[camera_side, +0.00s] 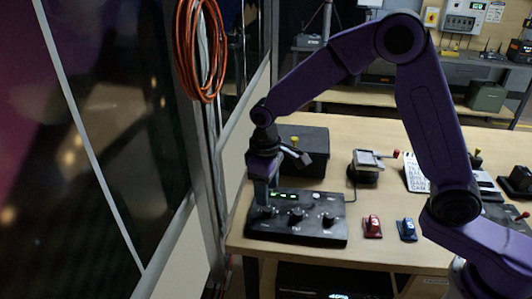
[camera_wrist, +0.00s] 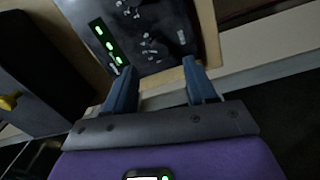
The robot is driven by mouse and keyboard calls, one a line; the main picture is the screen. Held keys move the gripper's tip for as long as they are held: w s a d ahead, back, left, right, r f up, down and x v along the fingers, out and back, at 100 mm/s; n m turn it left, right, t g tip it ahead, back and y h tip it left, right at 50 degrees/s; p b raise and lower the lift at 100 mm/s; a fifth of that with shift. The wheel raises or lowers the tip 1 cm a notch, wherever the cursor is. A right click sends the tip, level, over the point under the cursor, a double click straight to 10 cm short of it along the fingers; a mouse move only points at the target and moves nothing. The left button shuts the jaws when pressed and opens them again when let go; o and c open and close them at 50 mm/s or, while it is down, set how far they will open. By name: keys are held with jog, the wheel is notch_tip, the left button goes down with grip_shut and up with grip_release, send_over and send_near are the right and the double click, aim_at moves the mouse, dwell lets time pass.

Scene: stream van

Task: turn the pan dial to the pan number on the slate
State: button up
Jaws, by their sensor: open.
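A black control box (camera_side: 300,228) with several dark knobs and a lit green display (camera_side: 286,195) sits near the left front corner of the table. Its labels are too small to read. My gripper (camera_side: 263,200) points down over the box's left part, close to the left knob (camera_side: 264,213); I cannot tell whether it touches. In the wrist view my gripper (camera_wrist: 160,66) has its two fingers well apart, with nothing held between them, and the box (camera_wrist: 150,30) lies beyond the fingertips. A white slate with dark writing (camera_side: 416,178) stands at the right; its number is not legible.
A red block-like item (camera_side: 372,227) and a blue one (camera_side: 407,230) stand right of the box. A black case (camera_side: 304,150) is behind it, and a small device (camera_side: 366,165) stands nearby. A metal post and wall border the table's left edge. Bare table (camera_side: 360,252) lies in front.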

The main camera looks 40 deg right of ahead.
aim_at(266, 211)
notch_tip(266, 211, up, 11)
jog(key=shift+s+a+r, duration=0.15)
jog(key=shift+a, duration=0.05)
dwell(0.5)
jog(key=s+d+f+n, duration=0.1)
jog(key=s+d, duration=0.3)
jog(key=s, duration=0.5)
jog(key=s+d+f+n, duration=0.2)
jog(key=s+d, duration=0.3)
jog(key=s, duration=0.5)
jog(key=s+d+f+n+y, duration=0.1)
jog(key=s+d+n, duration=0.2)
jog(key=s, duration=0.7)
jog(key=shift+s+d+f, duration=0.15)
jog(key=shift+d+f, duration=0.05)
jog(key=shift+d, duration=0.85)
